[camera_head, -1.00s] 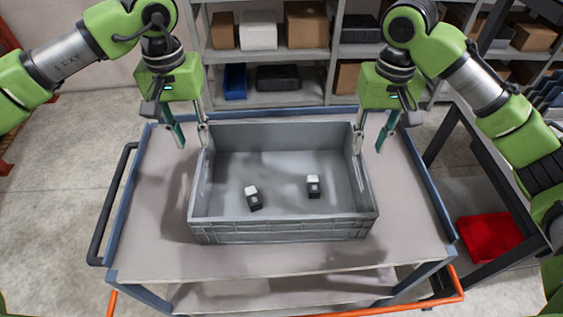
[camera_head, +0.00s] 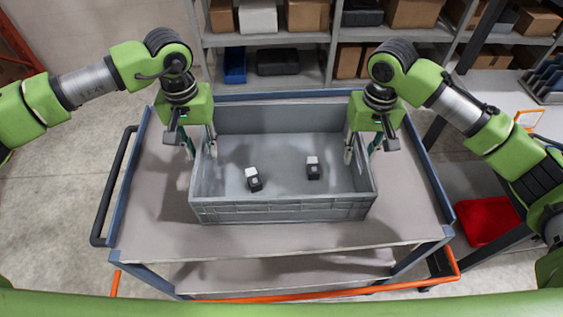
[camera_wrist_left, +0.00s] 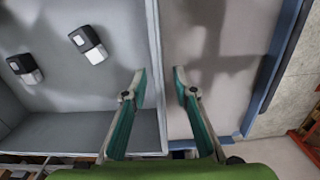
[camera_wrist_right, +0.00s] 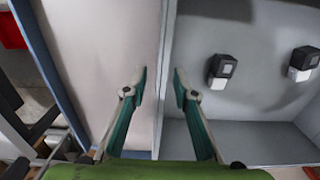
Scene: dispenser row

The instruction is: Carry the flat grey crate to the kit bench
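The flat grey crate (camera_head: 280,211) stands level on a cart (camera_head: 150,225). My left gripper (camera_head: 201,155) is open at the crate's left side wall. In the left wrist view its fingers (camera_wrist_left: 160,82) stand either side of that wall (camera_wrist_left: 155,45), with gaps. My right gripper (camera_head: 360,154) is open at the right side wall. In the right wrist view its fingers (camera_wrist_right: 160,82) straddle the wall (camera_wrist_right: 168,45), apart from it. Two small black-and-white items (camera_head: 254,180) (camera_head: 313,168) lie inside the crate. I cannot tell which surface is the kit bench.
Shelves (camera_head: 268,39) with boxes and bins stand behind the cart. A dark-framed stand with a red bin (camera_head: 487,219) is close on the right. The cart has a dark handle (camera_head: 113,185) at left and an orange bar (camera_head: 330,291) in front. Floor shows at left.

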